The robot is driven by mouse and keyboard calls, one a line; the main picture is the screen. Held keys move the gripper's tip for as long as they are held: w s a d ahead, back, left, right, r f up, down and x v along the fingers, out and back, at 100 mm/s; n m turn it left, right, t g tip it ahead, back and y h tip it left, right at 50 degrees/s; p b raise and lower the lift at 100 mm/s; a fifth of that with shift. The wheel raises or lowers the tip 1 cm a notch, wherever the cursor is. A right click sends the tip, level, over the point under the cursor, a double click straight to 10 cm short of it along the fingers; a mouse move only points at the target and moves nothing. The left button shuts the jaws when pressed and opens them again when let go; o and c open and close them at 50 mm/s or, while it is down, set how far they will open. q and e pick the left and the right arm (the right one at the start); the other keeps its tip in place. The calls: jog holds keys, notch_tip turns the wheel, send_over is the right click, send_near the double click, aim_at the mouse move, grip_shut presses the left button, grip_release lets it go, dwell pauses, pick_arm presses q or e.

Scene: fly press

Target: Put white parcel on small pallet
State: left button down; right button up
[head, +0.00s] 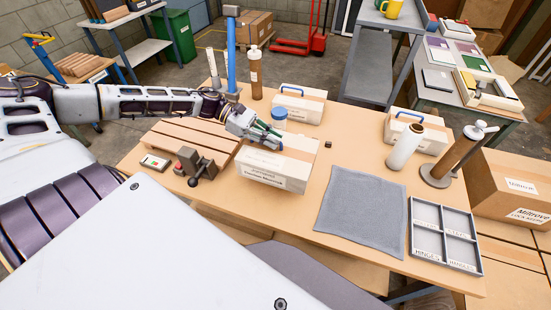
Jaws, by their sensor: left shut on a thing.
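The white parcel (275,172), a pale box with a tan top and a printed label on its front, is near the middle of the workbench in the head view. My left gripper (268,138) reaches in from the left and is shut on the parcel at its upper left edge. The fingertips are partly hidden, and I cannot tell whether the parcel is clear of the bench. The small pallet (185,142), made of brown wooden slats, lies just left of the parcel; its right end is partly covered by my gripper and the parcel. My right gripper is not in view.
A dark clamp-like tool (196,166) and a switch box (155,162) sit at the pallet's front. A blue-lidded jar (280,116) and a blue-handled case (299,104) stand behind the parcel. A grey cloth (362,210) and divided tray (446,236) lie right on the workbench (335,168).

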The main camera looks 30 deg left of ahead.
aim_at(272, 155)
pick_arm(q)
jog(key=shift+f+b, duration=0.75)
jog(key=shift+f, duration=1.1)
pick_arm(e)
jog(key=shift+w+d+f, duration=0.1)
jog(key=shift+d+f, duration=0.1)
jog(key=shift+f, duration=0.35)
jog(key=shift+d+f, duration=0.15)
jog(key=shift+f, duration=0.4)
pick_arm(q)
jog(key=shift+f, duration=0.1)
jog(key=shift+f+b, duration=0.45)
jog(key=shift+f, duration=0.05)
jog(key=shift+f+b, duration=0.3)
jog(key=shift+f, duration=0.95)
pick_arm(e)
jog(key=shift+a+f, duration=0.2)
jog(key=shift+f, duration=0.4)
pick_arm(q)
jog(key=shift+f, duration=0.15)
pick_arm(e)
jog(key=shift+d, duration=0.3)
pick_arm(q)
jog(key=c, duration=1.6)
grip_release()
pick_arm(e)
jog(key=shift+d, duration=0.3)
